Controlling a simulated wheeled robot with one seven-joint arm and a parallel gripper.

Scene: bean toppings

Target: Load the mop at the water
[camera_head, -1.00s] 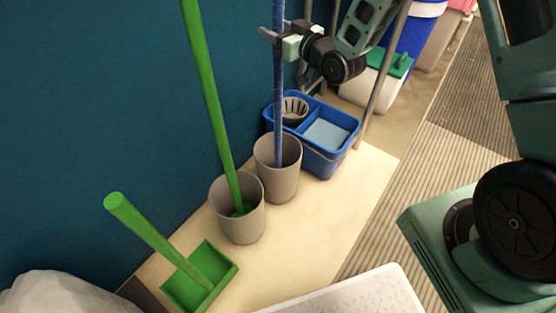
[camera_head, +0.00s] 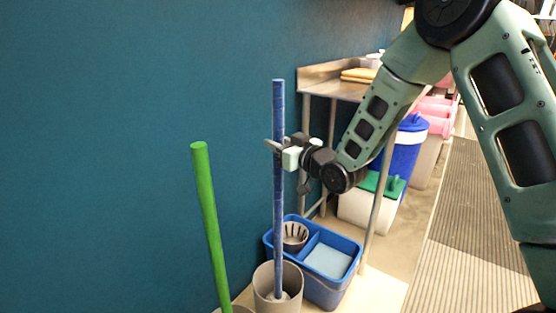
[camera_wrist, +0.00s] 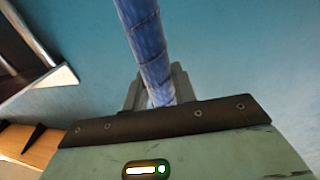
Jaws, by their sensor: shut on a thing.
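The mop (camera_head: 278,200) has a long blue handle and stands upright in a grey-beige bin (camera_head: 265,293). A whitish mop head shows faintly inside the bin. My gripper (camera_head: 277,147) is shut on the upper part of the handle; the handle also shows between the fingers in the wrist view (camera_wrist: 149,45). A blue mop bucket (camera_head: 330,283) stands just right of and behind the bin. Its one compartment holds light blue water (camera_head: 328,261). A round grey wringer basket (camera_head: 294,236) sits at its left.
A green handle (camera_head: 210,225) stands left of the mop. A metal table (camera_head: 330,80) with legs stands behind the bucket, near my arm. A blue barrel (camera_head: 398,150) and a white bin with a green lid (camera_head: 370,205) are at right. The teal wall is close at left.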

